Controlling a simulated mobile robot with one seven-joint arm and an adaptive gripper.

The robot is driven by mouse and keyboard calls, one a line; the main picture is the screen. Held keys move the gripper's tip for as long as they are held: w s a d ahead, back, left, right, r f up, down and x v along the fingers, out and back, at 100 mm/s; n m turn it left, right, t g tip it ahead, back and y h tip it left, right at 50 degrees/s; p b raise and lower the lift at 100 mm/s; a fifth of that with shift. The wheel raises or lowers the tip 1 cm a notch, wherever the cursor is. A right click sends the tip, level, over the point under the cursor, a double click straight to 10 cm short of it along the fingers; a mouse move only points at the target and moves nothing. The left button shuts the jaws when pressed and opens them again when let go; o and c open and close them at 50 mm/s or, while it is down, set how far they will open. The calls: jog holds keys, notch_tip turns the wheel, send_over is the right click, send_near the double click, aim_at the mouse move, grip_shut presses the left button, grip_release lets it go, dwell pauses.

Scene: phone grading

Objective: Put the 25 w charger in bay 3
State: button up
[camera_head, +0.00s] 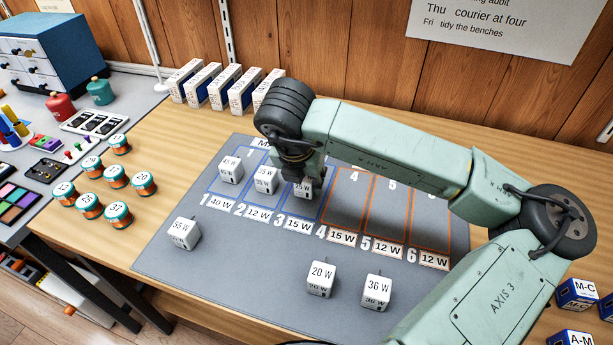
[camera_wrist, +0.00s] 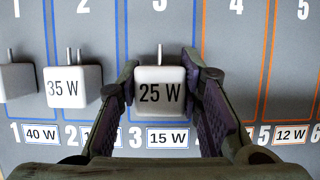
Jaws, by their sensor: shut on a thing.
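The 25 W charger (camera_wrist: 160,94) is a white cube with a metal pin, its label facing the wrist camera. My gripper (camera_wrist: 165,100) is shut on it, one dark pad on each side. In the wrist view it appears between the blue lines of bay 3 (camera_wrist: 137,22), above the 15 W label. In the head view the charger (camera_head: 303,189) shows beneath my gripper (camera_head: 300,180), over the lower part of bay 3. I cannot tell whether its base touches the mat.
A 45 W charger (camera_head: 231,170) stands in bay 1 and a 35 W charger (camera_head: 265,181) in bay 2, close left. Orange bays 4 to 6 look empty where visible. Another 35 W charger (camera_head: 183,234), a 20 W (camera_head: 320,278) and a 36 W (camera_head: 377,291) stand in front on the mat (camera_head: 250,275).

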jog(key=shift+f, duration=0.7)
jog(key=shift+f+b, duration=0.25)
jog(key=shift+b, duration=0.05)
jog(key=o, duration=1.2)
jog(key=shift+r, duration=0.1)
jog(key=shift+r, duration=0.1)
jog(key=shift+r+p, duration=0.25)
jog(key=shift+p, duration=0.35)
jog(key=b+v, duration=0.2)
jog(key=v, duration=0.9)
jog(key=shift+s+r, duration=0.2)
jog(key=shift+r, duration=0.05)
